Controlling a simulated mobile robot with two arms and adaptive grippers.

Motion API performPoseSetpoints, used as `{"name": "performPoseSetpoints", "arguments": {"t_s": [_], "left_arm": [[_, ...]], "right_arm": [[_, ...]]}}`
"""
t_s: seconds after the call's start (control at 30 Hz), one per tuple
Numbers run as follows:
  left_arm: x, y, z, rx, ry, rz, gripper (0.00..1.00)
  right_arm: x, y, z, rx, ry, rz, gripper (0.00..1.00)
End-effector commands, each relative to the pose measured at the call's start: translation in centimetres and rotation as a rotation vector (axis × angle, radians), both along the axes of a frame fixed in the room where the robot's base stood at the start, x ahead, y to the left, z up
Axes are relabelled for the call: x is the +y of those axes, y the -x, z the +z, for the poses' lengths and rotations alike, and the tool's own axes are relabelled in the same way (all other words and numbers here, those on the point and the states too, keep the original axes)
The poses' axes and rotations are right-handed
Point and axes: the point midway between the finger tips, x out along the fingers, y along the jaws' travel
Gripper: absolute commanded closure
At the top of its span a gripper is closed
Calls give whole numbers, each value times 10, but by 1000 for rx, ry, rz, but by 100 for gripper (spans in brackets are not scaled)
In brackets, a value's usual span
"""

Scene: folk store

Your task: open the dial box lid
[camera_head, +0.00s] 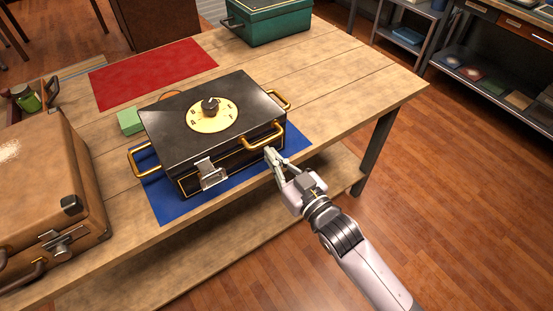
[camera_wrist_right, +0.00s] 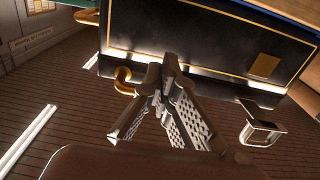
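The dial box (camera_head: 168,122) is black with gold trim and sits on a blue mat (camera_head: 175,207). Its lid is down. A round gold dial with a dark knob (camera_head: 211,106) is on the lid. A silver clasp (camera_head: 211,174) at the front also shows in the right wrist view (camera_wrist_right: 262,130). My right gripper (camera_head: 271,155) is at the box's front, just below the gold front handle (camera_head: 262,141). In the right wrist view its fingertips (camera_wrist_right: 161,72) are close together, with nothing visible between them. They partly hide the handle (camera_wrist_right: 123,84); contact cannot be told. My left gripper is out of view.
A brown suitcase (camera_head: 45,190) stands left of the box. A green sponge-like block (camera_head: 130,121), a red mat (camera_head: 150,72) and a green case (camera_head: 268,22) are also on the table (camera_head: 345,85). The table is clear to the box's right.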

Motion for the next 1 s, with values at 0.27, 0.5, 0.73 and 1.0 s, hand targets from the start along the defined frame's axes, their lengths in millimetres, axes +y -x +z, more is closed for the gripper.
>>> {"name": "performPoseSetpoints", "arguments": {"t_s": [0.27,0.5,0.73,1.0], "left_arm": [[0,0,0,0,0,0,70],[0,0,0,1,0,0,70],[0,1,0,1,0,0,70],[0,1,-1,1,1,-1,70]], "right_arm": [[6,-7,1,-1,-1,0,100],[10,-13,0,0,0,1,100],[14,-18,0,0,0,1,100],[18,-25,0,0,0,0,100]]}}
